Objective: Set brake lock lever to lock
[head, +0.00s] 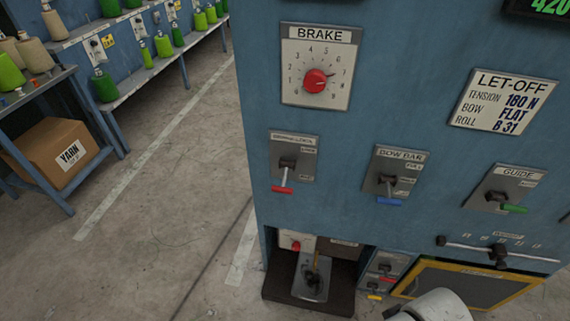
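The brake lock lever (285,177) is on a blue machine panel, left of centre in the head view. It has a dark pivot, a thin metal shaft and a red tip, and it points down, slightly left. Its grey plate (308,142) has a heading that looks like "BRAKE LOCK" and small position labels too blurred to read. My gripper is out of view; only a pale rounded part, seemingly of my arm, shows at the bottom right, well below and right of the lever.
Beside the lever are the BOW BAR lever (389,200) with a blue tip and the GUIDE lever (514,208) with a green tip. The red BRAKE knob (316,81) is above. A recess with a pedal (311,279) lies below. Open floor (165,225) lies left.

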